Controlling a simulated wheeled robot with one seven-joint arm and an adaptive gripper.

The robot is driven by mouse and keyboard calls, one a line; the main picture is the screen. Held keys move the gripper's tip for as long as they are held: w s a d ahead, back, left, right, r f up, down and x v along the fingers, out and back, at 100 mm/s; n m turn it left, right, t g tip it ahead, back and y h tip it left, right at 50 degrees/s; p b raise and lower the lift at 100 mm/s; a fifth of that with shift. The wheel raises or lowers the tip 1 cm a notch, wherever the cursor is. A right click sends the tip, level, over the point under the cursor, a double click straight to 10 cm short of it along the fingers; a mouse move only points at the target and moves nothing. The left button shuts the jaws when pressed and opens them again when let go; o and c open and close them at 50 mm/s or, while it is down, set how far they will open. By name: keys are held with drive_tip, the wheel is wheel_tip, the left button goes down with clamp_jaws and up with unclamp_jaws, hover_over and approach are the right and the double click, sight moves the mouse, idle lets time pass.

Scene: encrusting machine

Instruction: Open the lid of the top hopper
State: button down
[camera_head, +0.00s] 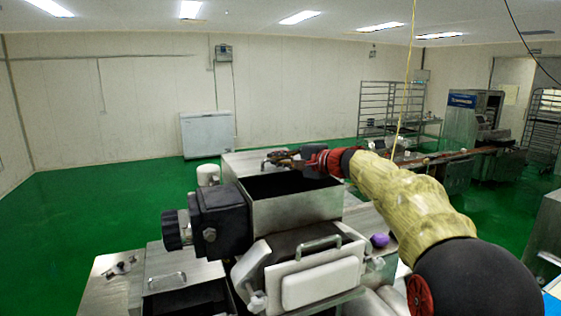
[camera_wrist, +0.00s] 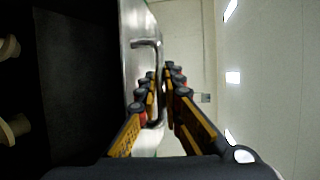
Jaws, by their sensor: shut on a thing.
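The top hopper (camera_head: 296,211) is a steel box on the machine, and its dark inside shows from above in the head view. Its steel lid (camera_head: 240,164) is raised off the opening and shows at the hopper's far side; its exact angle is hard to tell. In the wrist view the lid (camera_wrist: 132,18) is a bright metal panel with a bar handle (camera_wrist: 146,43). My gripper (camera_head: 282,158) is at the handle over the far edge of the hopper. In the wrist view my gripper (camera_wrist: 161,88) has its fingers closed around the handle, partly hiding it.
A black motor block (camera_head: 216,217) sits left of the hopper. A white front cover (camera_head: 322,280) with a handle is nearer. A purple object (camera_head: 380,240) lies to the right. A white chest (camera_head: 207,134) stands by the far wall, with open green floor around it.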

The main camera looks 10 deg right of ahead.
drive_tip(key=c, duration=2.2)
unclamp_jaws()
drive_tip(key=shift+s+d, duration=0.1)
drive_tip(key=v, duration=1.1)
drive_tip(key=shift+s+d, duration=0.2)
drive_tip(key=shift+s, duration=0.1)
